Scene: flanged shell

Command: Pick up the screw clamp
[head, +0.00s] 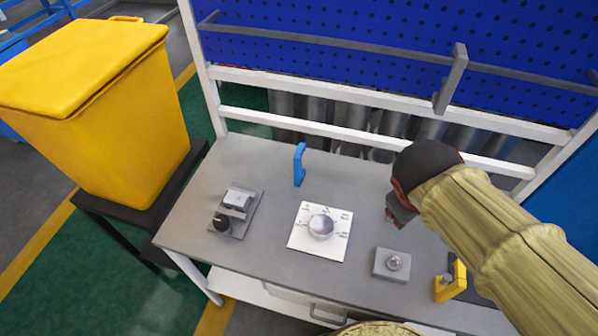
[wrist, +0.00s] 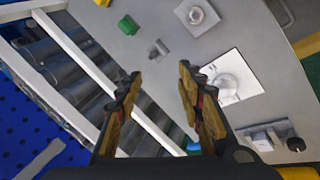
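No piece is labelled, so I cannot tell for certain which is the screw clamp. A blue upright, hooked piece (head: 299,165) at the table's back edge has a clamp-like shape. In the wrist view a blue piece (wrist: 193,146) shows partly behind my right finger. A small grey piece (wrist: 158,48) and a green block (wrist: 128,25) lie beyond my fingertips; my arm hides them in the head view. A yellow piece with a dark knob (head: 451,283) stands at the front right. My gripper (wrist: 158,78) is open and empty, above the table's right half (head: 400,208).
The grey table (head: 262,262) also holds a white dial plate (head: 320,232), a block with a bolt (head: 391,264) and a grey fixture with a black knob (head: 237,210). White rails (head: 330,90) run behind. A yellow bin (head: 110,120) stands left.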

